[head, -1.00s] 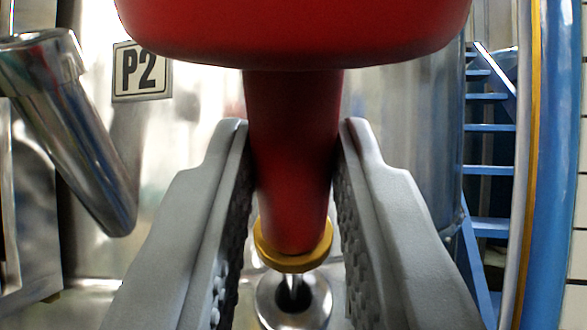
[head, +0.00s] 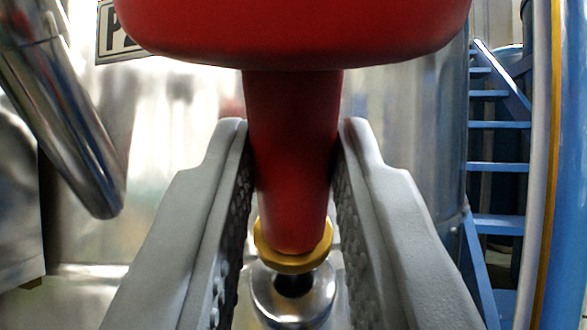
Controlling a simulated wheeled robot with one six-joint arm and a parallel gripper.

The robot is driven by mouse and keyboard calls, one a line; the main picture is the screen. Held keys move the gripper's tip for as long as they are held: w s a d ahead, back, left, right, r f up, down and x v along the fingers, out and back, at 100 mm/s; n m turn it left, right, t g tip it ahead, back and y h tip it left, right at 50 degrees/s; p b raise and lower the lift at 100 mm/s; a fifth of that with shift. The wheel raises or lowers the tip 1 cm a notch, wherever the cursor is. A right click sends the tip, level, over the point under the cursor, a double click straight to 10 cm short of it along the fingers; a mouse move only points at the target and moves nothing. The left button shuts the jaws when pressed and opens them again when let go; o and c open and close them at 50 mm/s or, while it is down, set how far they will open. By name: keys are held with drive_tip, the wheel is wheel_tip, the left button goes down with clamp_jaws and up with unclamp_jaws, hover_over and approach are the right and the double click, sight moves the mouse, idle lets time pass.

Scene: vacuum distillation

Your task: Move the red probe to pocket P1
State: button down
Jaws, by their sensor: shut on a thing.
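My gripper (head: 295,190) is shut on the red probe (head: 292,160), with one grey finger on each side of its red shaft. The probe's wide red head fills the top middle of the head view. A yellow ring (head: 293,258) sits at the shaft's lower end. A shiny round metal fitting (head: 293,300) with a dark centre shows just below the ring; I cannot tell whether the probe touches it. No pocket marked P1 can be made out.
A slanted metal tube (head: 70,110) stands at the left, beside a partly hidden sign (head: 113,38) showing a "P". A shiny metal vessel wall (head: 170,170) lies behind. Blue steps (head: 497,125) and a blue pipe (head: 566,160) stand at the right.

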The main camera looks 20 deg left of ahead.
sight(294, 251)
drive_tip(key=shift+w+a+f, duration=0.15)
drive_tip(key=shift+w+f, duration=0.3)
drive_tip(key=shift+f, duration=0.2)
drive_tip(key=shift+w+a+f, duration=0.15)
drive_tip(key=shift+w+f, duration=0.3)
drive_tip(key=shift+f, duration=0.15)
drive_tip(key=c, duration=1.2)
unclamp_jaws()
drive_tip(key=shift+o, duration=0.2)
drive_tip(key=v, duration=1.7)
drive_tip(key=shift+s, duration=0.2)
drive_tip(key=shift+f, duration=0.1)
